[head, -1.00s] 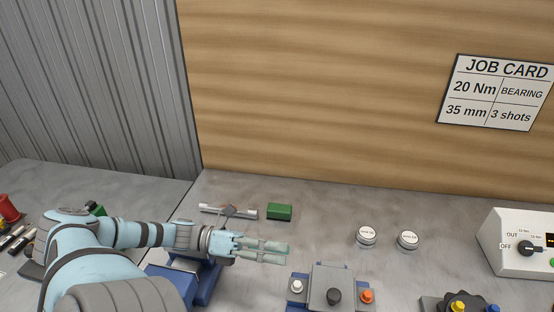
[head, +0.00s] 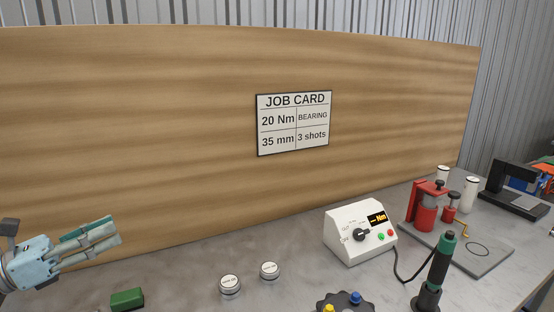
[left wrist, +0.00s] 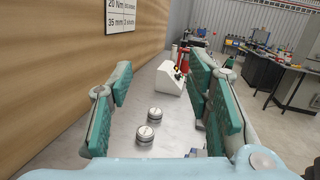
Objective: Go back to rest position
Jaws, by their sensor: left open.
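My left gripper (head: 98,238) is at the lower left of the head view. It is raised in front of the wooden back panel (head: 180,130), above the grey bench (head: 185,285). In the left wrist view its teal-padded fingers (left wrist: 158,100) are spread apart with nothing between them. Two round silver tins with white labels show beyond the fingers, one nearer (left wrist: 144,134) and one farther (left wrist: 155,114). My right gripper is in neither view.
A green block (head: 127,299) lies below the left gripper. A white controller box (head: 350,238), a black-and-green tool (head: 438,265) and a red press (head: 425,212) stand to the right. A job card (head: 293,123) hangs on the panel.

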